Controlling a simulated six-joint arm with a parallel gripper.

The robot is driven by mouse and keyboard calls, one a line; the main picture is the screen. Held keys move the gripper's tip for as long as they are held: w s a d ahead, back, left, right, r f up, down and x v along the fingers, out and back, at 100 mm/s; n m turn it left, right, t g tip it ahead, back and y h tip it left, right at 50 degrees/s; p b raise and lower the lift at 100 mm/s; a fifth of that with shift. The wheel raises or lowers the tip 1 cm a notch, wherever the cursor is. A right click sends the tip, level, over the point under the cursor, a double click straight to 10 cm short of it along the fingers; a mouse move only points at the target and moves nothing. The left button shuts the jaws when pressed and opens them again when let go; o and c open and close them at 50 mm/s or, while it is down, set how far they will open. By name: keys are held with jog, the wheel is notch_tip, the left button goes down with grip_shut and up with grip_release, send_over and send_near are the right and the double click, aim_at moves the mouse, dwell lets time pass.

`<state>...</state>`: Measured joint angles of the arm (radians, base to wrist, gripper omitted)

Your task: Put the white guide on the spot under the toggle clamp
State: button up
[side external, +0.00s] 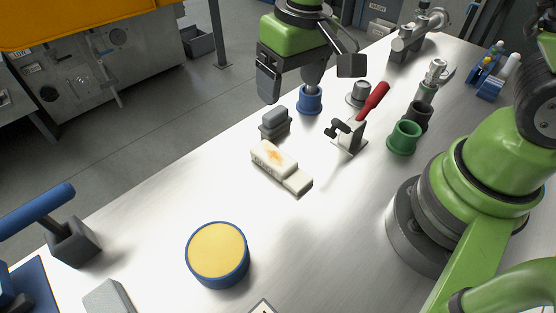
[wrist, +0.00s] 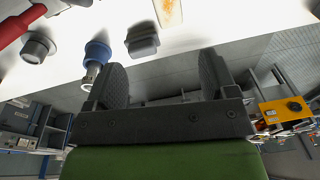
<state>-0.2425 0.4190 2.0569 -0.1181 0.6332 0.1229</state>
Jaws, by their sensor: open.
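The white guide (side external: 278,165) is an off-white stepped block with an orange stain, lying flat on the bench left of the toggle clamp. Part of it shows at the top edge of the wrist view (wrist: 168,10). The toggle clamp (side external: 350,135) has a raised red handle and a dark tip pointing left; its red handle also shows in the wrist view (wrist: 18,26). The bench under the tip looks bare, but no marked spot is distinguishable. My gripper (side external: 310,78) is open and empty, above and behind the guide; both fingers frame nothing in the wrist view (wrist: 163,80).
A grey block (side external: 275,122) and a blue cup (side external: 310,99) stand behind the guide, near my gripper. A grey knob (side external: 359,93) and a green cup (side external: 404,137) stand near the clamp. A yellow-topped round container (side external: 217,252) is at the front. Bench between it and the guide is clear.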

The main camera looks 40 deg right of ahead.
jog(key=n+g, duration=0.1)
send_over(278, 158)
jog(key=shift+h, duration=0.3)
jog(key=f, duration=1)
jog(key=shift+d+f, duration=0.3)
jog(key=shift+a+f, duration=0.15)
jog(key=shift+f, duration=1.35)
jog(key=shift+a+f, duration=0.15)
jog(key=shift+f, duration=1.35)
jog(key=shift+c, duration=0.4)
jog(key=c, duration=1)
